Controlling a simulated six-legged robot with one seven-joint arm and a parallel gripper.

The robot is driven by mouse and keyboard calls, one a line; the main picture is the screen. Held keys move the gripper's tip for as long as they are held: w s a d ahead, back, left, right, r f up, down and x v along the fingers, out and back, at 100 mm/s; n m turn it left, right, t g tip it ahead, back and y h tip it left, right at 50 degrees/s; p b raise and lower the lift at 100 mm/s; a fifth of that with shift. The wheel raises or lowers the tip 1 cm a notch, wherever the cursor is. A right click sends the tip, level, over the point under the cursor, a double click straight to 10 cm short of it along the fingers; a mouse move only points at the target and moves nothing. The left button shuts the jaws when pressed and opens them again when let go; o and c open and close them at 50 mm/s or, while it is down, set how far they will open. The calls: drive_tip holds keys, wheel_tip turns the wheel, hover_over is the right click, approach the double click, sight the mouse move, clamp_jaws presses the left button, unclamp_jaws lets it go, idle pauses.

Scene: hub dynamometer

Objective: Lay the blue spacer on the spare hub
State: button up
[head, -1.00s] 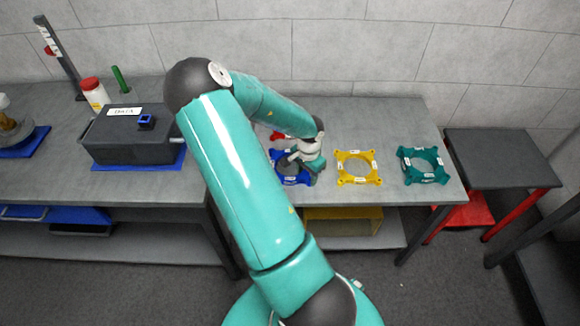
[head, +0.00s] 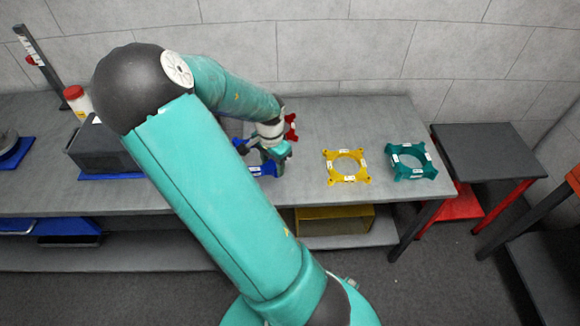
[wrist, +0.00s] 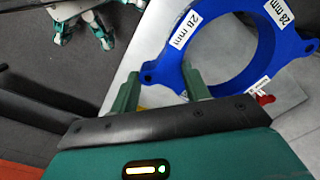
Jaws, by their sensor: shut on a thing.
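The blue spacer (head: 264,169) is a ring with lugs and white "28 mm" labels, mostly hidden behind my arm in the head view. It also shows large in the wrist view (wrist: 171,50). My gripper (wrist: 162,88) is shut on the edge of the blue spacer, and the grey bench shows beyond it. In the head view my gripper (head: 277,155) is over the bench, left of the yellow spacer. A dark round part (head: 6,140) on a blue mat at the far left edge may be the spare hub; it is cut off.
The yellow spacer (head: 328,171) and teal spacer (head: 398,170) lie to the right on the bench (head: 330,115). A red part (head: 291,127) lies behind my gripper. A dark box (head: 90,150) and a red-capped bottle (head: 74,94) stand left. A lower dark table (head: 485,150) stands at right.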

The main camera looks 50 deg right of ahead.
drive_tip(key=w+a+r, duration=0.2)
drive_tip(key=a+r, duration=0.3)
drive_tip(key=r, duration=0.2)
drive_tip(key=shift+w+r, duration=0.35)
drive_tip(key=shift+s+a, duration=0.1)
drive_tip(key=shift+s, duration=0.05)
idle(0.6)
